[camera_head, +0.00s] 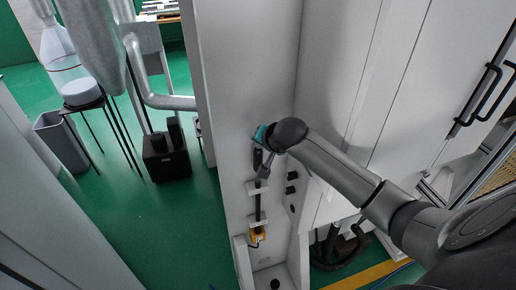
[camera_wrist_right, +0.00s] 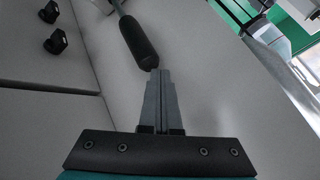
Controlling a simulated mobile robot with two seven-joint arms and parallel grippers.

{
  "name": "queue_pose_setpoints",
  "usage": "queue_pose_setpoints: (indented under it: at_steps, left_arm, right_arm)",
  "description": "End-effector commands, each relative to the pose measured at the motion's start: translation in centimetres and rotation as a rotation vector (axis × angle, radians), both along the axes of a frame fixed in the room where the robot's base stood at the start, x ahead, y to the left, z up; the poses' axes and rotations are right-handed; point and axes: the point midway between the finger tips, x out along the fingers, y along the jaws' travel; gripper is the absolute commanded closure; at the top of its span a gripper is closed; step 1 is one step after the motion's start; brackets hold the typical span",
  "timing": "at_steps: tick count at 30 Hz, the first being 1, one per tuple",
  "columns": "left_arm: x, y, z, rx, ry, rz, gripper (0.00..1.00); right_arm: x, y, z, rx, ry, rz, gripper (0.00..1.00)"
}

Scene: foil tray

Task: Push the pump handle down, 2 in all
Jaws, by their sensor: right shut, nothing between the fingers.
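The pump handle is a dark lever on the white wall panel. Its black grip (camera_wrist_right: 140,42) shows in the right wrist view, just beyond my fingertips. My left gripper is not in view.
A yellow part (camera_head: 257,236) sits at the lower end of the rod. Small black knobs (camera_head: 292,183) stick out right of the rod. White cabinet doors with black handles (camera_head: 485,90) stand at right. A black box (camera_head: 166,158) and grey bin (camera_head: 62,142) stand on the green floor.

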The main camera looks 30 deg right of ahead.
Motion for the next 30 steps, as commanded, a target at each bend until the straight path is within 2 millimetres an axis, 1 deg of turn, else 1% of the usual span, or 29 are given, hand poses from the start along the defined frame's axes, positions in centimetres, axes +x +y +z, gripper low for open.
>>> queue_pose_setpoints:
  at_steps: [1, 30]
  left_arm:
    - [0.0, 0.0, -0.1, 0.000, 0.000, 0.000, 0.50]
    - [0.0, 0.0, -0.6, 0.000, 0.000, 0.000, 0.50]
  right_arm:
    - [-0.1, 0.0, -0.3, 0.001, 0.004, 0.000, 1.00]
    - [-0.1, 0.1, -1.6, 0.003, 0.007, 0.002, 1.00]
